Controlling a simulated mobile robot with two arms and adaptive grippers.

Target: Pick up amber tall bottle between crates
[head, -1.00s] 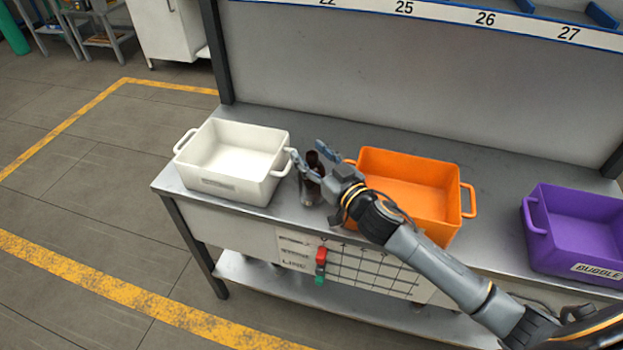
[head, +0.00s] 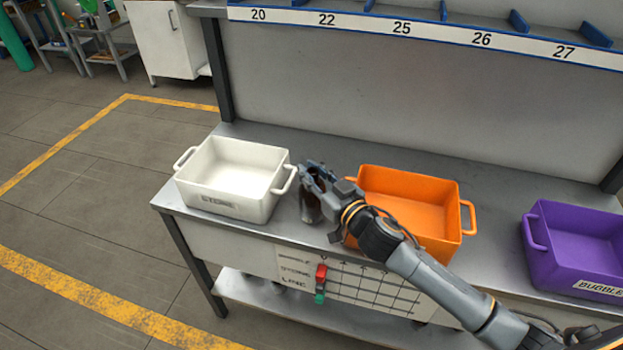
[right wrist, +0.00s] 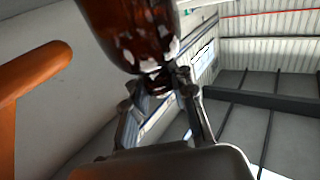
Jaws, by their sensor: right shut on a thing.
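My right gripper (head: 309,190) is between the white crate (head: 188,195) and the orange crate (head: 362,218) on the workbench, shut on the amber bottle. In the right wrist view the bottle (right wrist: 128,28) is dark red-brown and glossy, at the top of the picture, with the fingers (right wrist: 160,100) closed around its narrower part. In the head view the gripper hides most of the bottle, so I cannot tell whether it still touches the bench. My left gripper is not in view.
A purple crate (head: 534,232) stands at the right of the bench (head: 490,215). A numbered shelf rail (head: 440,33) runs above the back panel. The orange crate's handle also shows close by in the right wrist view (right wrist: 35,68). Bare bench lies behind the crates.

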